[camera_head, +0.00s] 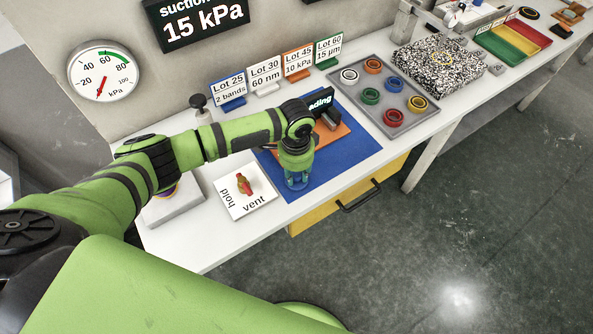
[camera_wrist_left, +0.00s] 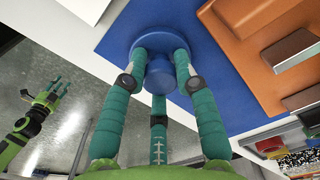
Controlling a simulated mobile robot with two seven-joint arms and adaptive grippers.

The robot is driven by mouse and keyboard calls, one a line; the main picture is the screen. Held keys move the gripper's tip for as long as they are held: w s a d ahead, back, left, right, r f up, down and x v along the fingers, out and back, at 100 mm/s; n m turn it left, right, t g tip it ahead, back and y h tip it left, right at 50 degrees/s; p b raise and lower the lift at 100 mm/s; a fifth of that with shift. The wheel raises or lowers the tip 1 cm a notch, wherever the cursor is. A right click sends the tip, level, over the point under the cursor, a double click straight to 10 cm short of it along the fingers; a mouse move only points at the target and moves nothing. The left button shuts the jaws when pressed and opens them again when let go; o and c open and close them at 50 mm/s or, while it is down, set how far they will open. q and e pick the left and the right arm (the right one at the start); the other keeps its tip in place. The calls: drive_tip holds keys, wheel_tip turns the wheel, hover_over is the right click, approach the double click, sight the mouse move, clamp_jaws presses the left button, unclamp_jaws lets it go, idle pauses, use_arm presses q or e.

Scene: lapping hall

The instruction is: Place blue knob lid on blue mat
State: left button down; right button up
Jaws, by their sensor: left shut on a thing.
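My left gripper (camera_head: 297,183) points down over the near part of the blue mat (camera_head: 352,148). In the left wrist view its teal fingers (camera_wrist_left: 159,75) are shut around the round knob of the blue knob lid (camera_wrist_left: 158,82). The lid's wide disc lies beyond the fingertips, over the blue mat (camera_wrist_left: 225,75). I cannot tell whether the disc touches the mat. In the head view the fingers mostly hide the lid. My right gripper (camera_wrist_left: 47,92) shows at the left of the left wrist view, fingers spread, empty, over the floor.
An orange base (camera_head: 330,137) with a dark sign stands on the mat beside my left gripper. A white hold/vent plate (camera_head: 262,204) lies left of the mat. A grey tray (camera_head: 397,122) with several coloured rings lies to the right. Lot signs stand behind.

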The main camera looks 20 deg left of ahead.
use_arm(q)
drive_tip(key=c, duration=1)
unclamp_jaws()
drive_tip(key=shift+f, duration=0.1)
drive_tip(key=shift+o, duration=0.2)
wheel_tip(320, 180, up, 12)
drive_tip(key=b, duration=0.1)
drive_tip(key=shift+r, duration=0.2)
drive_tip(key=shift+s, duration=0.1)
